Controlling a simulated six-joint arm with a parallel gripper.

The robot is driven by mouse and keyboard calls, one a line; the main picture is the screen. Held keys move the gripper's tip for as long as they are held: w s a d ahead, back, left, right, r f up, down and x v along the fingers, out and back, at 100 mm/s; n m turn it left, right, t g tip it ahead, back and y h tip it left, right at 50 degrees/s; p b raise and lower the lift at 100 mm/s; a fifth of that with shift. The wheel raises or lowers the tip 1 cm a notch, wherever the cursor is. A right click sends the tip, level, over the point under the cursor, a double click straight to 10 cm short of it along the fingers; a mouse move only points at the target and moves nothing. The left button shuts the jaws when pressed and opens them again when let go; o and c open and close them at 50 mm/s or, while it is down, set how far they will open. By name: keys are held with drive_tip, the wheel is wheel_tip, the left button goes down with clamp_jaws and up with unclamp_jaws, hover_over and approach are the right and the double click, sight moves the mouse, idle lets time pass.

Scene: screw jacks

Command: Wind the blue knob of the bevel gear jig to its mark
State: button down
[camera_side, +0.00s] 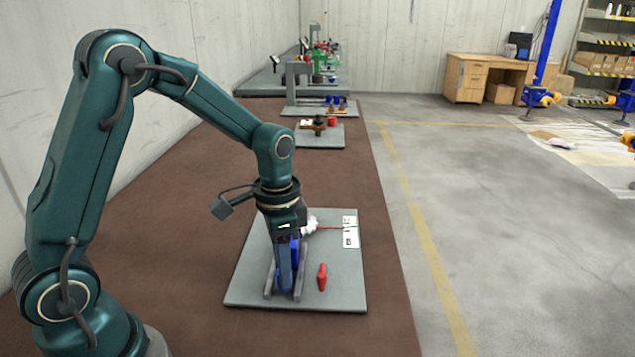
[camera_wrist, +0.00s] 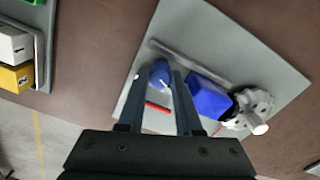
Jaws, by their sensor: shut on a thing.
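The bevel gear jig sits on a grey plate (camera_side: 345,290) on the brown bench. Its blue knob (camera_wrist: 160,70) lies between my gripper's (camera_wrist: 161,82) fingertips in the wrist view, and my gripper is shut on it. In the side view my gripper (camera_side: 285,283) points down over the jig's near end and mostly hides the knob. A blue block (camera_wrist: 208,96) and a pale gear (camera_wrist: 248,106) stand farther along the jig. A thin red pointer (camera_side: 331,228) reaches a white card (camera_side: 350,233) with a green mark; its exact reading is too small to tell.
A grey rail (camera_wrist: 190,62) runs alongside the knob and block. Other jigs (camera_side: 319,130) stand farther back on the bench.

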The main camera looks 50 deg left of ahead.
drive_tip(key=shift+n, duration=0.3)
drive_tip(key=n, duration=0.4)
drive_tip(key=shift+n, duration=2.3)
drive_tip(key=shift+r, duration=0.1)
drive_tip(key=c, duration=0.6)
unclamp_jaws()
drive_tip(key=shift+r, duration=2.55)
